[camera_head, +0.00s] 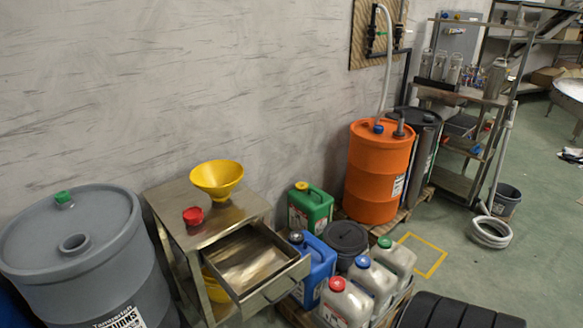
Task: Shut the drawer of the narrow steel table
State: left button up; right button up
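The narrow steel table (165,205) stands against the wall at the lower left. Its drawer (287,282) is pulled out to the front right and looks empty inside. A handle (282,292) runs along the drawer's front. A yellow funnel (217,179) and a red cap (193,216) rest on the table top. Yellow items (216,290) show on a lower level beneath the drawer. Neither of my grippers is in view.
A grey drum (85,255) stands close to the table's left. Blue (318,262), green (310,208) and pale jerrycans (346,303) crowd the drawer's right side. A black ribbed object (455,312) lies at the bottom right.

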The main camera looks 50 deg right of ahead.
aim_at(254, 265)
jog(key=z, duration=1.4)
